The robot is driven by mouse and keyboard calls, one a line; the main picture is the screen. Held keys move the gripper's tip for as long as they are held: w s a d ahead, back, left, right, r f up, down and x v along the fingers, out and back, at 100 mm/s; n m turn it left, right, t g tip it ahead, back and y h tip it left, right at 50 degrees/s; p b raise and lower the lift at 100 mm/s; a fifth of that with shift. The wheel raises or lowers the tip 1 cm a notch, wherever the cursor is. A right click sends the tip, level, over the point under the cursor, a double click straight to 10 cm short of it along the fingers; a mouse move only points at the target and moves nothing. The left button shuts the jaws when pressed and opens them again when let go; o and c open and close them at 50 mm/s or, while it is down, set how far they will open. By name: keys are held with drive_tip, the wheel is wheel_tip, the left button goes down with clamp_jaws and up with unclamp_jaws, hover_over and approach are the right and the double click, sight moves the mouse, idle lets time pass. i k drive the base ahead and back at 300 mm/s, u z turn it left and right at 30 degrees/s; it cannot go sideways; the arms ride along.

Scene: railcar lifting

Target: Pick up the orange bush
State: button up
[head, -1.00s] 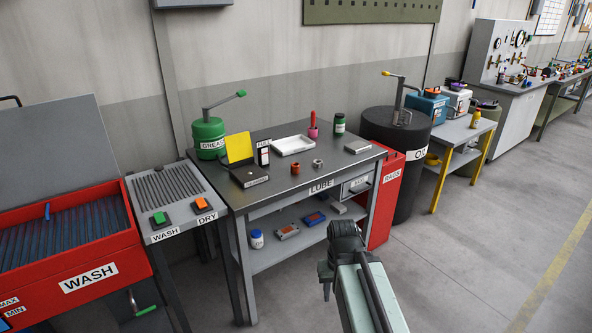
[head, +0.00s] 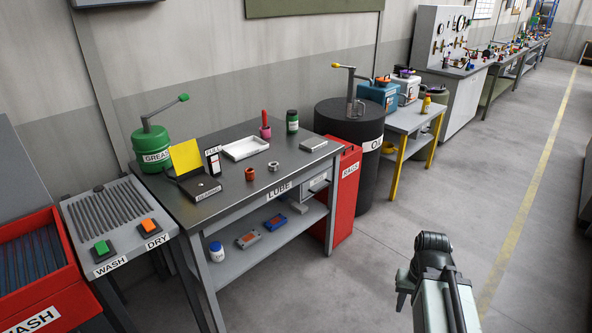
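The orange bush (head: 250,174) is a small copper-orange ring. It stands on the dark top of the LUBE table (head: 225,205), to the left of a similar steel ring (head: 273,166); the two are apart. My gripper (head: 402,299) is at the lower right of the view, over the floor, well to the right of the table and apart from the bush. It is small and dark here, seen from behind the arm, so its fingers do not show clearly.
On the table are a white tray (head: 245,148), a yellow-lidded box (head: 199,187), a red-handled brush in a pink pot (head: 265,127) and a green-black jar (head: 292,121). A red RAGS bin (head: 343,195) and an oil drum (head: 352,128) stand right. The right floor is clear.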

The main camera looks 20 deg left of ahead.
sight(250, 175)
drive_tip(key=z, duration=0.25)
drive_tip(key=i, duration=2.15)
drive_tip(key=u, duration=3.9)
drive_tip(key=i, duration=1)
drive_tip(key=u, duration=0.05)
